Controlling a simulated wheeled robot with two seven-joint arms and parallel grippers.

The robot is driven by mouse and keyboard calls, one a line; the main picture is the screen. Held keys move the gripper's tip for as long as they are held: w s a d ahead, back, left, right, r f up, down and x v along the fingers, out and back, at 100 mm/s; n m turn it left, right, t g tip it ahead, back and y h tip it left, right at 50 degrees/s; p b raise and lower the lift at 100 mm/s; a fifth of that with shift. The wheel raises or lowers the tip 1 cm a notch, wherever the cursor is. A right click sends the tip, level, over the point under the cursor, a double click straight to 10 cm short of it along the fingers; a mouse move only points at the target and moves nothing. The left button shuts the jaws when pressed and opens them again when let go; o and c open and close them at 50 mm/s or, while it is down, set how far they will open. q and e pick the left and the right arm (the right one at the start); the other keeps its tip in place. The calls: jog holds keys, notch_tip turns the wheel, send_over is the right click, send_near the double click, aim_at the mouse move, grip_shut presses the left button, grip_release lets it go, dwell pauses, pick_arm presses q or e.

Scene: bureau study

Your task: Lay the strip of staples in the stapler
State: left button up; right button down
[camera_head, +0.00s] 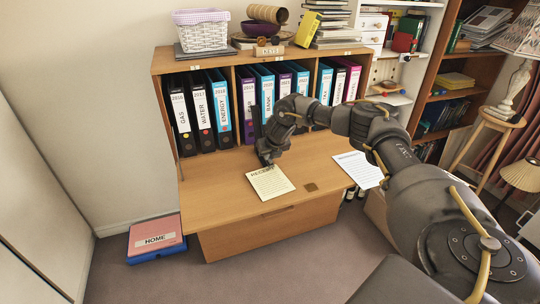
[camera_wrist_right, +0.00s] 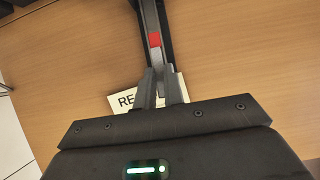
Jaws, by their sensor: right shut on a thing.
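The stapler is dark and stands open on the bureau's writing flap, with its upper part (camera_head: 256,122) raised in front of the binders. In the right wrist view its open channel (camera_wrist_right: 150,18) runs away from my fingers, with a red block (camera_wrist_right: 154,40) in it. My right gripper (camera_head: 266,162) is low at the stapler's near end. In the wrist view its fingers (camera_wrist_right: 161,82) are close together, in line with the channel. They are shut on the strip of staples, which is mostly hidden between them; I cannot tell whether it touches the channel. My left gripper is out of view.
A cream paper (camera_head: 270,182) lies on the flap (camera_head: 215,195) just below my right gripper. A white sheet (camera_head: 360,168) lies to the right, partly behind my arm. Several binders (camera_head: 222,105) stand behind the stapler. The flap's left side is clear.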

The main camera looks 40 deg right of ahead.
jog(key=shift+f, duration=0.35)
dwell(0.7)
jog(key=c, duration=1.5)
grip_release()
jog(key=shift+o, duration=0.2)
jog(key=o, duration=0.5)
